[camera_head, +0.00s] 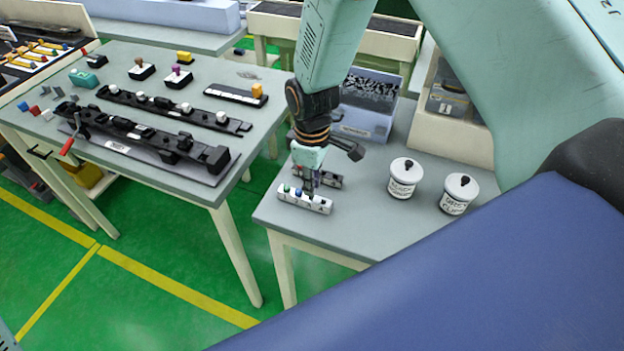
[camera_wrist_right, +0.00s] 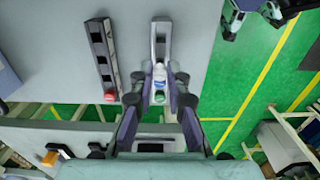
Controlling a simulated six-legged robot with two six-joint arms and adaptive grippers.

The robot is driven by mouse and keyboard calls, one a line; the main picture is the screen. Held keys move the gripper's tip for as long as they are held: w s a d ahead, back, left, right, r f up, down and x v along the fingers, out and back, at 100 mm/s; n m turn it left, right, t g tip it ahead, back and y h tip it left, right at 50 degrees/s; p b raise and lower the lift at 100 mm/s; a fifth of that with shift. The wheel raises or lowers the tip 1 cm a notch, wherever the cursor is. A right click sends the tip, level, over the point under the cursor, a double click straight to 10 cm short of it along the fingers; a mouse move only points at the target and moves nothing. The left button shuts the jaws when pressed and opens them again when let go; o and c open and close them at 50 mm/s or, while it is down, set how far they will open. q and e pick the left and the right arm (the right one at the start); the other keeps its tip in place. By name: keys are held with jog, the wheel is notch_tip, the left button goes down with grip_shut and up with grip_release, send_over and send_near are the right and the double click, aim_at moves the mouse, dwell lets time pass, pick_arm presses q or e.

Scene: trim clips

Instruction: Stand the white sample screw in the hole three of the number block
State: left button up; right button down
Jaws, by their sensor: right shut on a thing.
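The number block (camera_head: 305,201) is a pale bar near the front left edge of the right-hand table. A green screw and a blue screw (camera_head: 298,192) stand at its left end. In the right wrist view the block (camera_wrist_right: 161,30) runs away from me, with the green screw (camera_wrist_right: 160,98) at the near end. My right gripper (camera_head: 312,180) is low over the block, shut on the white sample screw (camera_wrist_right: 159,70). The screw is beside the blue one, around the third hole; I cannot tell whether its tip is in the hole.
A dark rack (camera_wrist_right: 103,55) with a red piece lies parallel to the block. Two white lidded jars (camera_head: 404,178) stand to the right, and a blue-grey bin (camera_head: 367,105) behind. The left table (camera_head: 225,165) holds black rails and small parts, across a gap.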

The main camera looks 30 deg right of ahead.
jog(key=shift+f, duration=0.25)
jog(key=shift+f+b, duration=0.55)
jog(key=shift+f, duration=0.3)
dwell(0.4)
jog(key=c, duration=1.2)
grip_release()
notch_tip(320, 180, up, 12)
jog(key=shift+r, duration=0.1)
jog(key=shift+s, duration=0.1)
